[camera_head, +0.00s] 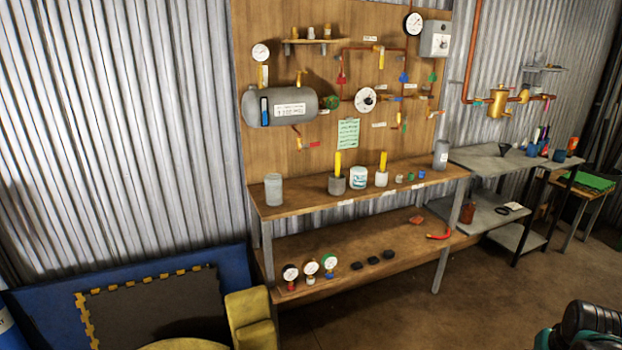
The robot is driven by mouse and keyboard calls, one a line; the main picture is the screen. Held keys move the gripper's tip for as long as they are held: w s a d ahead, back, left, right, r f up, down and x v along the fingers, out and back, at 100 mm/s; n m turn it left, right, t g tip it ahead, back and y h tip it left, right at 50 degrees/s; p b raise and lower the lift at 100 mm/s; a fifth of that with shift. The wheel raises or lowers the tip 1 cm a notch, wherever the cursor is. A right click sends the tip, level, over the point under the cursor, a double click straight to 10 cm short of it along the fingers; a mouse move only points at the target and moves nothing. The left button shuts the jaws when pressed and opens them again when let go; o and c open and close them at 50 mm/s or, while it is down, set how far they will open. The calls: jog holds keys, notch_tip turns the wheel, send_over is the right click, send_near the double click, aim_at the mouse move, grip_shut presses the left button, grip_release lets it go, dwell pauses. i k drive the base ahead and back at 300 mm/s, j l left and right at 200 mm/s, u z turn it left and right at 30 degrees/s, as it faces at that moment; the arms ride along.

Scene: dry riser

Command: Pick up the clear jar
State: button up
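A pale, see-through jar (273,189) stands upright at the left end of the wooden bench top (310,201); it looks like the clear jar. A white jar with a blue-green label (358,178) and a grey bottle (440,154) stand farther right on the same top. My gripper is not in view. A dark, rounded part with teal bands at the bottom right corner looks like part of my arm, far from the jar.
Grey and white cups with yellow sticks (337,184) stand right of the jar. A blue mat (232,283) and a yellow object (250,318) are at lower left. Open floor lies before the bench.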

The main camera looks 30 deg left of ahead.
aim_at(273, 189)
jog(key=i, duration=1.45)
jog(key=i+u, duration=0.25)
jog(key=i+l+u, duration=0.1)
jog(key=i+u, duration=0.15)
